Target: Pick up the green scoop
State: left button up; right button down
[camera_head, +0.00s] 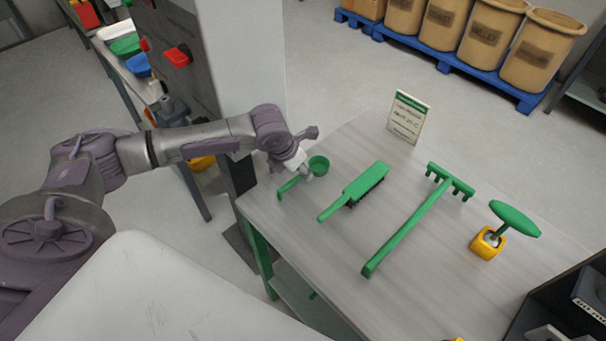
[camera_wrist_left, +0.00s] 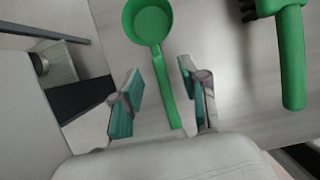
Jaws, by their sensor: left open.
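The green scoop (camera_head: 319,164) lies on the grey table near its left edge, with its bowl away from me and its handle towards the left front. In the left wrist view, the scoop's round bowl (camera_wrist_left: 151,21) is at the top and its handle runs down between my fingers. My left gripper (camera_head: 302,172) is over the scoop and partly covers it in the head view. In the left wrist view, the left gripper (camera_wrist_left: 161,76) is open, with one finger on each side of the handle and gaps visible. My right gripper is in neither view.
To the scoop's right lie a green brush (camera_head: 362,186), a green rake-like tool (camera_head: 412,225) and a green-handled tool in a yellow block (camera_head: 487,243). A sign (camera_head: 408,116) stands at the back. A pale column (camera_head: 240,60) rises beyond the table's left corner.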

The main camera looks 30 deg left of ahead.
pick_arm(q)
jog(key=shift+x, duration=1.15)
jog(key=shift+w+f, duration=0.1)
jog(key=shift+f, duration=0.1)
jog(key=shift+c, duration=0.8)
grip_shut()
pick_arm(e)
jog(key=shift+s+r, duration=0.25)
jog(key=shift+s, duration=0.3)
pick_arm(q)
jog(key=shift+r, duration=0.15)
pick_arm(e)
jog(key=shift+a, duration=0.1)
